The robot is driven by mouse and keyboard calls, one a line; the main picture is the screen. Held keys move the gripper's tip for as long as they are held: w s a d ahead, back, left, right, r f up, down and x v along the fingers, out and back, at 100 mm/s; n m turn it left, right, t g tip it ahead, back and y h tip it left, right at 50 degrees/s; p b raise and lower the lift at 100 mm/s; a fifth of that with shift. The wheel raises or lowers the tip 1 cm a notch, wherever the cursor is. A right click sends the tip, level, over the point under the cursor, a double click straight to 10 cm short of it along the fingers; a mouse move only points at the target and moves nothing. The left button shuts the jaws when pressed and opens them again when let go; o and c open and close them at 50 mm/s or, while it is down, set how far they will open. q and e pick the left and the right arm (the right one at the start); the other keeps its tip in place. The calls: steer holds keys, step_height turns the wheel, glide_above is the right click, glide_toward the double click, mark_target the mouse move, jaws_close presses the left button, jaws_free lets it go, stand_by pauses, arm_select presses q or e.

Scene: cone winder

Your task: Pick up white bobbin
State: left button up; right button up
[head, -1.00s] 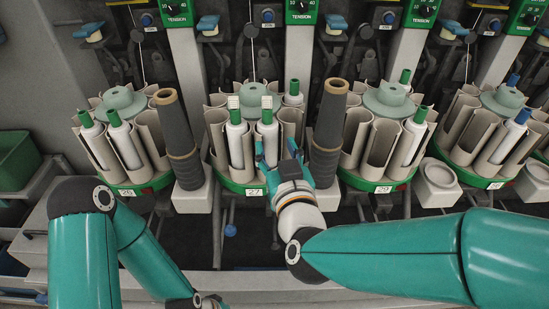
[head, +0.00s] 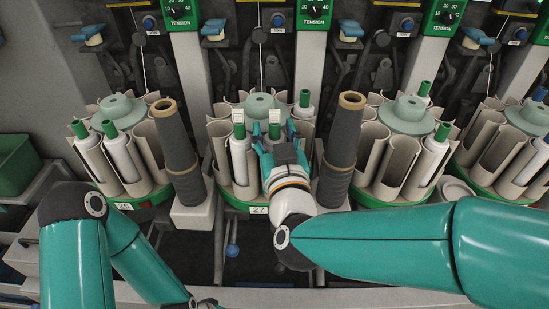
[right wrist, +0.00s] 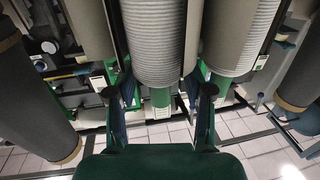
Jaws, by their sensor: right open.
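White bobbins with green tips stand in the round magazine labelled 27 (head: 228,190). One white bobbin (head: 274,129) is at its front, mostly hidden behind my right gripper (head: 274,138); another (head: 240,155) stands just left of it. A third (head: 303,104) is at the back right. My right gripper is open, its fingers pointing at the front bobbin. In the right wrist view a ribbed white bobbin (right wrist: 153,40) with a green end lies ahead, between the lines of the open fingers (right wrist: 160,92); contact cannot be told.
Dark grey cones (head: 178,150) and (head: 342,148) stand upright on either side of magazine 27, the right one close to my right gripper. Neighbouring magazines (head: 120,145) and (head: 400,150) hold more bobbins. A green bin (head: 18,165) is at the far left.

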steer(key=c, duration=0.6)
steer(key=shift+r, duration=0.15)
